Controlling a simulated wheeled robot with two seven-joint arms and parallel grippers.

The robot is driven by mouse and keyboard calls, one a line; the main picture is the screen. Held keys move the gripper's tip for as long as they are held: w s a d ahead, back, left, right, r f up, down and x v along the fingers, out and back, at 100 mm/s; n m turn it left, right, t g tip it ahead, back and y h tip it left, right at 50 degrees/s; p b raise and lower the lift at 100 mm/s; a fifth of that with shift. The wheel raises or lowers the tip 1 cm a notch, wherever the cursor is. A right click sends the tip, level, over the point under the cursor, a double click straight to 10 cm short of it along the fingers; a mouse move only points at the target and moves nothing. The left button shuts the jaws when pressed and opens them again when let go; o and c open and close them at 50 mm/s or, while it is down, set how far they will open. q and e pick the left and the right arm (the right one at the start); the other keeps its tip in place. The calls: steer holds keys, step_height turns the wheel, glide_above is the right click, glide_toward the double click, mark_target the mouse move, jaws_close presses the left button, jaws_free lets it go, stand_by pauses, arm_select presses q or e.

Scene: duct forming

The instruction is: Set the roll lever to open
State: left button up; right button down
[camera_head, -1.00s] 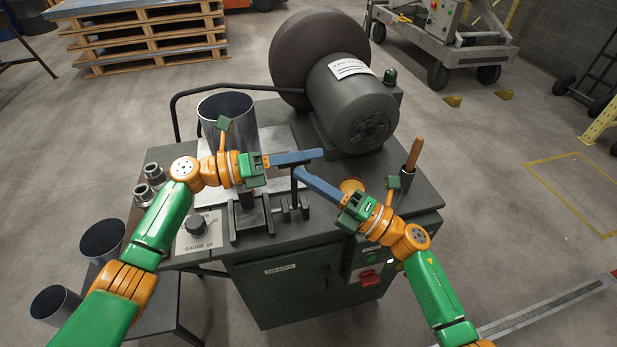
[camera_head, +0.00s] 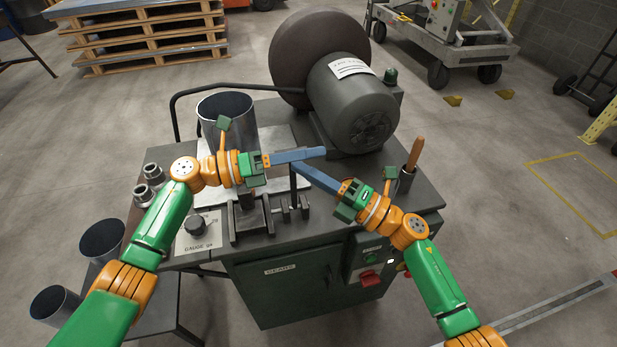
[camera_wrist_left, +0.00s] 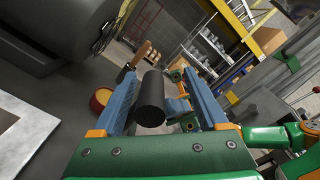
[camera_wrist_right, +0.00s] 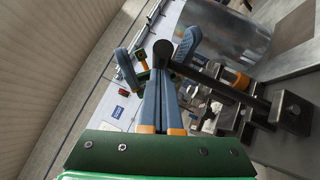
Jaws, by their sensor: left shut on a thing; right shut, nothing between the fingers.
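The roll lever (camera_head: 293,184) is a dark upright post with a black cylindrical grip at the front of the machine. In the left wrist view the black grip (camera_wrist_left: 151,98) is between my left fingers, and it also shows in the right wrist view (camera_wrist_right: 163,50). My left gripper (camera_head: 322,153) is shut on it. Its fingers hide the lever's top in the head view. My right gripper (camera_head: 298,168) is shut and empty, its tips close beside the lever. I see no marking that tells the lever's position.
A grey motor housing (camera_head: 352,105) stands behind the lever. A shiny metal cylinder (camera_head: 228,122) is at the back left. A gauge knob (camera_head: 196,224) and several fittings (camera_head: 153,174) are at the left. A wooden-handled tool (camera_head: 413,155) stands in a holder at the right. A red switch (camera_head: 370,278) is on the front.

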arm_select(q)
steer(key=shift+s+d+f, duration=0.1)
steer(key=shift+s+f, duration=0.1)
steer(key=shift+f, duration=0.1)
